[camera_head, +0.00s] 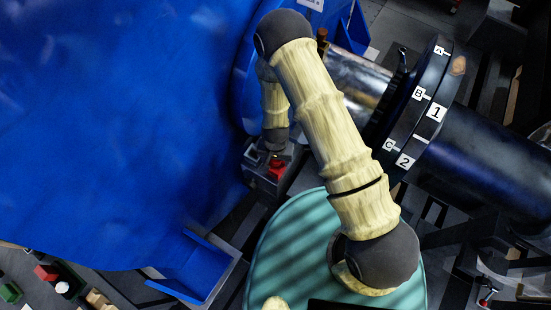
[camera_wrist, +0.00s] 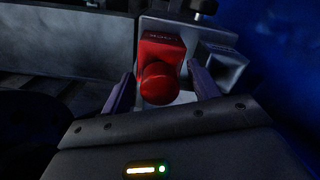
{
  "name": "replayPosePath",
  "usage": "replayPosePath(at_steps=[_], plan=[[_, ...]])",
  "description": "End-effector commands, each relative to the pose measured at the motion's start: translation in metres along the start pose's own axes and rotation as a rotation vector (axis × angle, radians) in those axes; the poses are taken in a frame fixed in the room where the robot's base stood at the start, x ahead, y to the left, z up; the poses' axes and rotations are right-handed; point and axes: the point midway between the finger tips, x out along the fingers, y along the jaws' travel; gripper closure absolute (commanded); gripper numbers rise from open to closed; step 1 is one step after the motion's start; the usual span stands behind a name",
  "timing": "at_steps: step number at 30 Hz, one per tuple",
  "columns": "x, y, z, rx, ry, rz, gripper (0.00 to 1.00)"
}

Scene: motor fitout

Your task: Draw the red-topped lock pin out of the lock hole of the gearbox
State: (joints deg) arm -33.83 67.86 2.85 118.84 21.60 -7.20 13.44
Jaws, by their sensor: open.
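The red-topped lock pin (camera_wrist: 159,84) shows its round red knob in the middle of the wrist view, in front of a red block-like part (camera_wrist: 163,48). In the head view, a red part (camera_head: 276,169) shows on a small grey housing (camera_head: 257,177) beside the big blue body. I cannot tell whether that housing is part of the gearbox. My gripper (camera_wrist: 160,70) is open, with one finger on each side of the red knob. It also shows in the head view (camera_head: 277,157), partly dark. The lock hole and the pin's shaft are hidden.
A large blue casing (camera_head: 110,120) fills the left. A dark flanged shaft (camera_head: 420,105) with labels A, B, C, 1 and 2 lies at the right.

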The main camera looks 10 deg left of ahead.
Motion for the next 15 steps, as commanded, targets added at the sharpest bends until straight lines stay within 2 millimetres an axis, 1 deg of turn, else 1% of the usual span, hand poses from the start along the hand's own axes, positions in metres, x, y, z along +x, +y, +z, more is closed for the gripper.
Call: replayPosePath(at_steps=[3,11,13,15], plan=[[0.0057,0.0001,0.0006,0.0,-0.001,0.0,0.39],[0.007,0.0,0.0003,0.0,0.0,0.0,0.39],[0.007,0.0001,0.0003,0.0,0.0,0.0,0.49],[0.007,0.0001,0.0004,0.0,0.0,0.0,0.63]])
